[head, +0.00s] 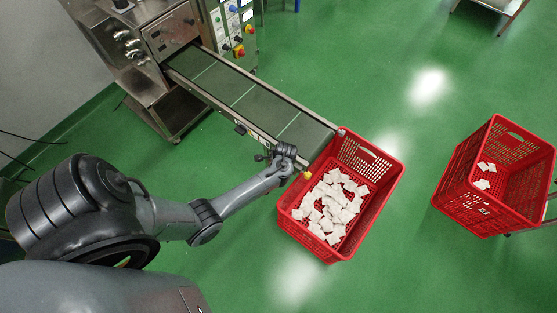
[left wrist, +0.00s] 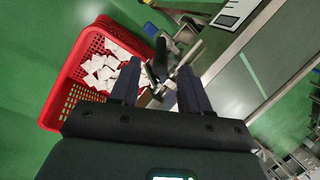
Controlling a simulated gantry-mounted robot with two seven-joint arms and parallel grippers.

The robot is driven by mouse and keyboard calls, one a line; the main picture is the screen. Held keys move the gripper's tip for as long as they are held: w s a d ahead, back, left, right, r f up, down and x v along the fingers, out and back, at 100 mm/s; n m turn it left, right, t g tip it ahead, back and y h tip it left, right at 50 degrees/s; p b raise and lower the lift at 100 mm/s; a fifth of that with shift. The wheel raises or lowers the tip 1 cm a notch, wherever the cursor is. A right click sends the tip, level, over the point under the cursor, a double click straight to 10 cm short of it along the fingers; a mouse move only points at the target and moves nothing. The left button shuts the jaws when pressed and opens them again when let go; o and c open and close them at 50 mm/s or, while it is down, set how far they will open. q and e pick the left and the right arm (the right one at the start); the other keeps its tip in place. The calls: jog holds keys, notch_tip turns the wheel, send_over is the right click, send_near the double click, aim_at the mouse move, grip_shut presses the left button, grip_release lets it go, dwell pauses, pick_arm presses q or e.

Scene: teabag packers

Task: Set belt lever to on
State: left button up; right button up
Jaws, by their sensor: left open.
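The belt conveyor (head: 255,100) runs from the machine down toward a red crate. In the left wrist view a lever with a black handle (left wrist: 160,56) and metal parts sits at the side of the conveyor end (left wrist: 232,92). My left gripper (head: 284,154) is at the conveyor's near side edge, close to its lower end. In the left wrist view its two fingers (left wrist: 158,86) are open, with the lever seen between and beyond them. I cannot tell whether they touch it, nor which setting the lever is in. In the head view my gripper hides most of the lever. My right gripper is not in view.
A red crate (head: 389,196) with many white teabags (head: 331,205) stands under the conveyor's end. Another red crate (head: 512,190) with a few teabags stands at the right. A small box (head: 240,129) is mounted on the conveyor's side. Green floor between the crates is clear.

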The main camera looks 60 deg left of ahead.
pick_arm(q)
jog(key=shift+p+v, duration=0.4)
jog(key=shift+v, duration=1)
